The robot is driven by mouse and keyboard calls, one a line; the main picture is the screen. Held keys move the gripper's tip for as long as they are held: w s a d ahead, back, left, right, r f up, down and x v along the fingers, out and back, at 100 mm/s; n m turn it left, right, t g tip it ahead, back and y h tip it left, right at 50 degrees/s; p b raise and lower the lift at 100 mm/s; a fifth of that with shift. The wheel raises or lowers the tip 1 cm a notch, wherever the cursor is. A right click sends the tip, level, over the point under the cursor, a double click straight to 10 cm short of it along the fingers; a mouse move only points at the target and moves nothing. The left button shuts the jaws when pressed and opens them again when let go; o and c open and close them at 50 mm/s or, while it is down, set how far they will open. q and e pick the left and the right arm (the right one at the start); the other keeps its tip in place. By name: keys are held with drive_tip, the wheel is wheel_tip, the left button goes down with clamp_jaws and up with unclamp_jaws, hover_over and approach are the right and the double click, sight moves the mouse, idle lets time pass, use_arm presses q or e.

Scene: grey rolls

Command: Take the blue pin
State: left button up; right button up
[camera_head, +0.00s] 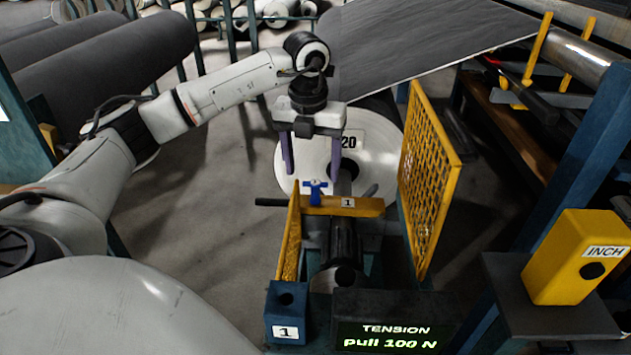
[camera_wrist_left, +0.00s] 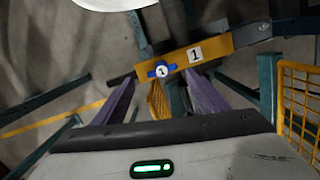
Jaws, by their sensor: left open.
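The blue pin (camera_head: 316,190) has a T-shaped handle and stands in the yellow bar (camera_head: 352,206) marked 1, near the bar's left end. Its round top, with a small label, shows in the left wrist view (camera_wrist_left: 161,70) between the fingers. My left gripper (camera_head: 318,172) points down just above and behind the pin in the head view. Its two purple fingers are open and apart, with nothing between them that I can see held; in the left wrist view the gripper (camera_wrist_left: 160,95) is also empty. My right gripper is not in view.
A blue block (camera_head: 286,312) marked 1, with a hole on top, stands in front. A yellow mesh guard (camera_head: 428,180) rises on the right, a narrower yellow guard (camera_head: 289,240) on the left. A white roll end (camera_head: 378,150) is behind. A TENSION display (camera_head: 392,328) and yellow INCH box (camera_head: 577,258) are nearby.

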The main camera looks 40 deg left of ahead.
sight(314, 183)
use_arm(q)
drive_tip(key=f, duration=0.2)
drive_tip(key=f+b, duration=0.1)
drive_tip(key=f, duration=0.1)
drive_tip(key=w+f, duration=0.1)
drive_tip(key=f, duration=0.1)
drive_tip(key=shift+f, duration=0.25)
drive_tip(key=shift+r, duration=0.1)
drive_tip(key=c, duration=1.2)
